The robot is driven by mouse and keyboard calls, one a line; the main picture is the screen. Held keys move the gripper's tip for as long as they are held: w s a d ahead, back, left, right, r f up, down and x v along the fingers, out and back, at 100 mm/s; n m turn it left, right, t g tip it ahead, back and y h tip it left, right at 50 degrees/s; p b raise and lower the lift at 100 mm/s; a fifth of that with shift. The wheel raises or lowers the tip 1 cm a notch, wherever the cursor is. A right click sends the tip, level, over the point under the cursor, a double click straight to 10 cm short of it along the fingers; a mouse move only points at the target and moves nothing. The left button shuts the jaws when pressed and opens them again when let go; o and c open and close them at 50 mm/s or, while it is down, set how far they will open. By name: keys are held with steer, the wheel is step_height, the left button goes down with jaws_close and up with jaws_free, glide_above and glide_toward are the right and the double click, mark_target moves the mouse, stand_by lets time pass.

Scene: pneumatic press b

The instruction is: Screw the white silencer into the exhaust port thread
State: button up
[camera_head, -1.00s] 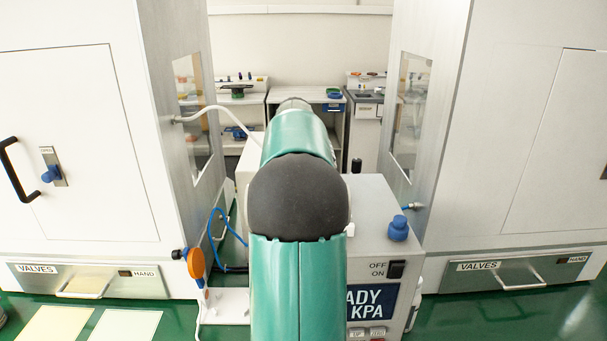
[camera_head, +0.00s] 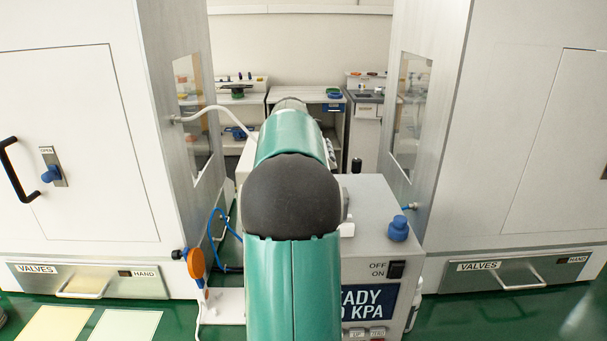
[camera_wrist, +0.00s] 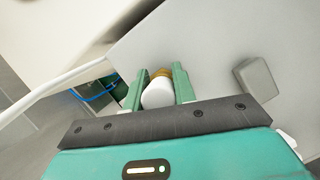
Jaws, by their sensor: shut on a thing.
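In the wrist view my gripper (camera_wrist: 160,70) is shut on the white silencer (camera_wrist: 158,94), with one green finger on each side of it. The silencer has a white rounded body nearest the camera and a brass-coloured end (camera_wrist: 160,73) pointing away, towards a pale grey surface. I cannot make out the exhaust port thread, and I cannot tell whether the brass end touches anything. In the head view my own arm hides the gripper, the silencer and part of the light grey machine box (camera_head: 378,215).
A white hose (camera_wrist: 55,84) and blue tubing (camera_wrist: 100,95) run left of the gripper. A grey block (camera_wrist: 255,80) sticks out at right. In the head view, a blue knob (camera_head: 398,229) and a switch (camera_head: 395,270) sit on the box. Tall white cabinets (camera_head: 80,130) flank it.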

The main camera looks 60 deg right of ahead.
steer(key=shift+m+g, duration=0.3)
steer(key=shift+m, duration=0.5)
steer(key=shift+s+m+g, duration=0.1)
steer(key=shift+m+g, duration=0.2)
steer(key=shift+m, duration=0.6)
steer(key=shift+a+m+g+y, duration=0.1)
steer(key=shift+m+g+y, duration=0.25)
steer(key=shift+m, duration=0.55)
steer(key=shift+f, duration=0.1)
steer(key=shift+s+m+g, duration=0.1)
steer(key=shift+m+g, duration=0.25)
steer(key=shift+m, duration=0.45)
steer(key=shift+m+y, duration=0.25)
steer(key=shift+m, duration=0.55)
